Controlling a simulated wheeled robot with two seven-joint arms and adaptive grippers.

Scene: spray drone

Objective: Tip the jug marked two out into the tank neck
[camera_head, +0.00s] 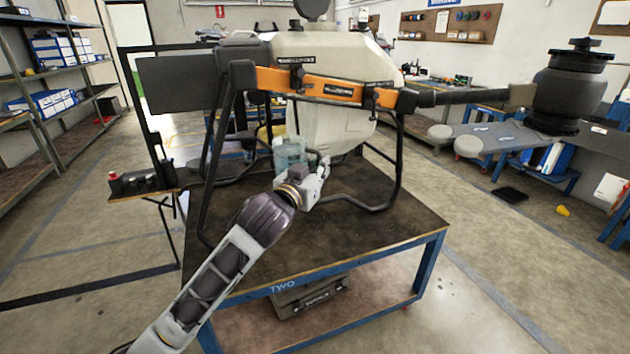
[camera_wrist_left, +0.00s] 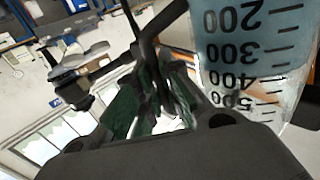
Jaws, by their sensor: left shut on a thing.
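A clear measuring jug (camera_head: 290,155) with a bluish tint stands close to upright above the table, in front of the drone's frame. My left gripper (camera_head: 316,178) is at the jug's lower right and is shut on it. In the left wrist view the jug (camera_wrist_left: 255,45) fills the upper right, with upside-down marks from 200 to 500 and a bluish part around 200 and 300. No "two" mark is readable on the jug. The cream tank (camera_head: 335,55) sits in the drone above and behind the jug. A dark round part (camera_head: 313,9) shows at its top; the neck opening is not clearly visible. My right gripper is out of view.
The dark tabletop (camera_head: 290,255) has "TWO" on its blue front edge. The drone's black legs (camera_head: 399,165) and orange-banded arm (camera_head: 330,88) surround the jug's area. A black rotor unit (camera_head: 568,90) juts right. The tabletop's front is bare.

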